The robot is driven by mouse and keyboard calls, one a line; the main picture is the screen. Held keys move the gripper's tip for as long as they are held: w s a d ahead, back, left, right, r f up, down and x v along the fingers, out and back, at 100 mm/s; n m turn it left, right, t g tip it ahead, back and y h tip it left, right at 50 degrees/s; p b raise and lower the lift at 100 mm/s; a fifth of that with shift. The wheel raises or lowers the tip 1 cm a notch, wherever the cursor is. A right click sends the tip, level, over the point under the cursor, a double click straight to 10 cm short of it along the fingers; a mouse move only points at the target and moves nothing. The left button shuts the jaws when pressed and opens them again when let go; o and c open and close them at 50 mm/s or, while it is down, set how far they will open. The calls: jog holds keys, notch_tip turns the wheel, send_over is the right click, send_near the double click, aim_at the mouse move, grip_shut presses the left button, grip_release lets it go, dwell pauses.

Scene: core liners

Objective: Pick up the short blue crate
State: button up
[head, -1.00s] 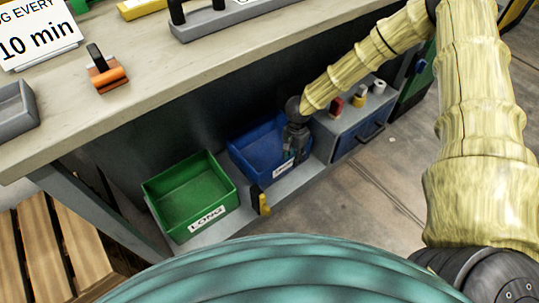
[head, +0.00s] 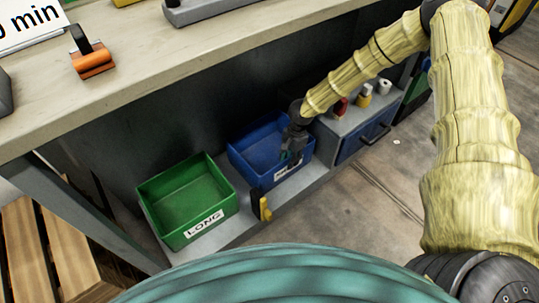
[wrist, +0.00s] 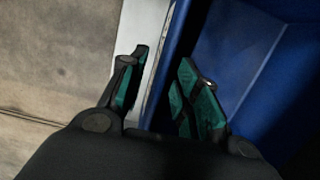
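The blue crate (head: 258,148) sits on the low shelf under the workbench, with a partly covered white label on its front wall. It also shows in the wrist view (wrist: 245,60). My gripper (head: 289,157) is at the crate's front wall, near the label. In the wrist view my gripper (wrist: 163,55) is open, one finger over the crate's inside and the other on the outer side. The crate wall's edge runs between the fingers. Whether either finger touches the wall cannot be told.
A green crate (head: 186,194) labelled LONG stands left of the blue one. A yellow and black object (head: 263,205) is at the shelf edge between them. A blue-fronted drawer unit (head: 362,140) with small items on top stands to the right.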

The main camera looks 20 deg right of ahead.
jog(key=f, duration=0.1)
jog(key=f+b, duration=0.1)
jog(key=f, duration=0.1)
jog(key=a+f+b, duration=0.1)
jog(key=shift+s+f, duration=0.15)
jog(key=shift+f, duration=0.25)
jog(key=shift+r, duration=0.1)
jog(key=shift+c, duration=0.2)
grip_shut()
